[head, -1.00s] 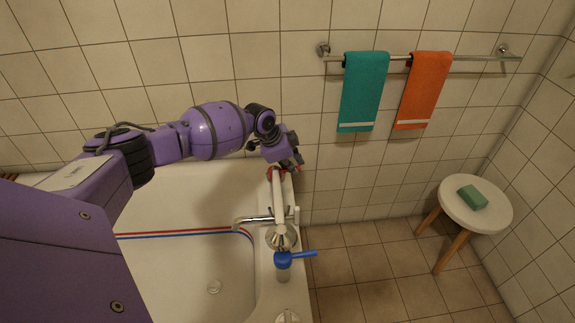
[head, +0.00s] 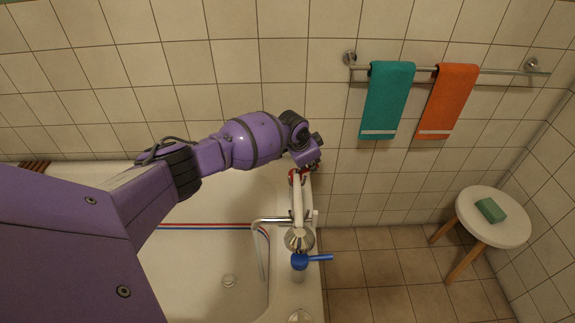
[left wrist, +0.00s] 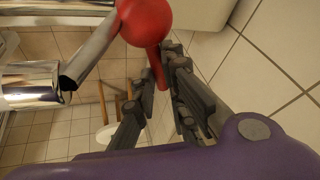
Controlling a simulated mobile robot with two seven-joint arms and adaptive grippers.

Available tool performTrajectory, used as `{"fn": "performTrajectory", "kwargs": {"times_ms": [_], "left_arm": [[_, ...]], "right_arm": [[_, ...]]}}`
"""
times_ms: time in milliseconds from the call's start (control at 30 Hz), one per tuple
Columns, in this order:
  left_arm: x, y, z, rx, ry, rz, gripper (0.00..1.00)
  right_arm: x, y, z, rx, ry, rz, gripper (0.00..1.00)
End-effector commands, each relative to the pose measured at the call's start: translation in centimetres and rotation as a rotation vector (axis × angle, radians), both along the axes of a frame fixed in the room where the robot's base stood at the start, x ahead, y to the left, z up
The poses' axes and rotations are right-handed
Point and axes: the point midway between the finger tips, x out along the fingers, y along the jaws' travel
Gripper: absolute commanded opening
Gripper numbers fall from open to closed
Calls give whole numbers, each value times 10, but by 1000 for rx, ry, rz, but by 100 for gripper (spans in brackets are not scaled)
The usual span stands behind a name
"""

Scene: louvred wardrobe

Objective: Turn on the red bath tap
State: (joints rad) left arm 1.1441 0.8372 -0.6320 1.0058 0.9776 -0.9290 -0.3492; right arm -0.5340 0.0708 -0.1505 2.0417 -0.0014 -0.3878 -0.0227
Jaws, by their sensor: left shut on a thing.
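The red bath tap (head: 295,178) is on the far end of the tub's right rim. In the left wrist view it shows as a red knob (left wrist: 146,20) with a red lever (left wrist: 157,68) pointing down between my fingers. My left gripper (left wrist: 154,78) is shut on this lever. In the head view my left gripper (head: 314,165) is at the tap's right side, and my wrist partly hides its fingers. The blue tap (head: 300,261) is at the near end, its lever pointing right. My right gripper is not in view.
A chrome spout and pale mixer body (head: 298,205) lie between the taps. The bathtub (head: 215,285) is below my arm. Teal (head: 388,98) and orange (head: 448,100) towels hang on a wall rail. A stool (head: 480,225) with green soap (head: 490,210) stands right. Floor between is clear.

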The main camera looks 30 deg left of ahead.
Motion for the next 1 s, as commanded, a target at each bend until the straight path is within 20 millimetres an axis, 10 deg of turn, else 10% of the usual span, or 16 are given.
{"fn": "performTrajectory", "kwargs": {"times_ms": [1000], "left_arm": [[4, 17, -7, 2, 17, 366, 0]], "right_arm": [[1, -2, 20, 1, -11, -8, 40]]}}
